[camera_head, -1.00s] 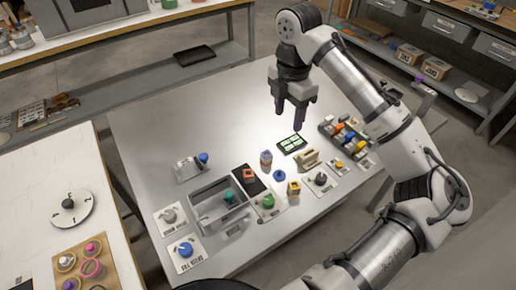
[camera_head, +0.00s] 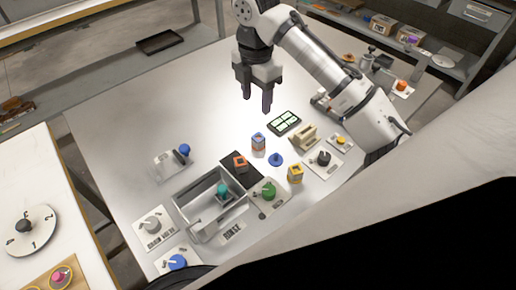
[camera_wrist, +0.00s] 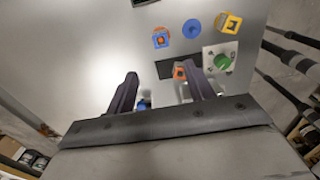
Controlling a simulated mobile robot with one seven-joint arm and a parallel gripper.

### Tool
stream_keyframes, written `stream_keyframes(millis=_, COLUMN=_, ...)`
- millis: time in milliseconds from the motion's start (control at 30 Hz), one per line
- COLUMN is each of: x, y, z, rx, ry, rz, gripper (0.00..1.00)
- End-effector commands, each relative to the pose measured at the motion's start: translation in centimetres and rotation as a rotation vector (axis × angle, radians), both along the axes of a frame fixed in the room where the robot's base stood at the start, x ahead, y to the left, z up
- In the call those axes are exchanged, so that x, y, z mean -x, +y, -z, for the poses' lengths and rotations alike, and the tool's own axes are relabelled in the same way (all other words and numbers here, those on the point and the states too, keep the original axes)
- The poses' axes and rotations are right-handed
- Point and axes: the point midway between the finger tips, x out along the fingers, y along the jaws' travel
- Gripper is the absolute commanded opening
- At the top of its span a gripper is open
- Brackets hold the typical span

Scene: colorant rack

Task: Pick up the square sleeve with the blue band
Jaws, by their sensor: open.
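The square sleeve with a blue band (camera_head: 258,141) stands upright on the grey table. It has pale sides and some orange. It also shows in the wrist view (camera_wrist: 161,40), from above, with an orange middle. My gripper (camera_head: 256,103) is open and empty, with its fingers pointing down. In the head view it appears just above the sleeve in the picture, apart from it. In the wrist view the fingers (camera_wrist: 160,70) point up the picture, and the sleeve lies beyond their tips. The exact height above the table cannot be told.
A blue round knob-like piece (camera_head: 276,159), a yellow square sleeve (camera_head: 295,173) and an orange square piece (camera_head: 240,163) are close by.

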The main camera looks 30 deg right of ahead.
Motion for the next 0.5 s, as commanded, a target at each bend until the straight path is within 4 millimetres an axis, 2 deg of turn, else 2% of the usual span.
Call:
stream_keyframes(millis=167, x=0.0, y=0.0, z=1.5, rx=-0.002, ry=0.0, rz=0.001, gripper=0.53)
stream_keyframes(millis=500, x=0.1, y=0.0, z=7.6, rx=-0.004, ry=0.001, rz=0.001, gripper=0.53)
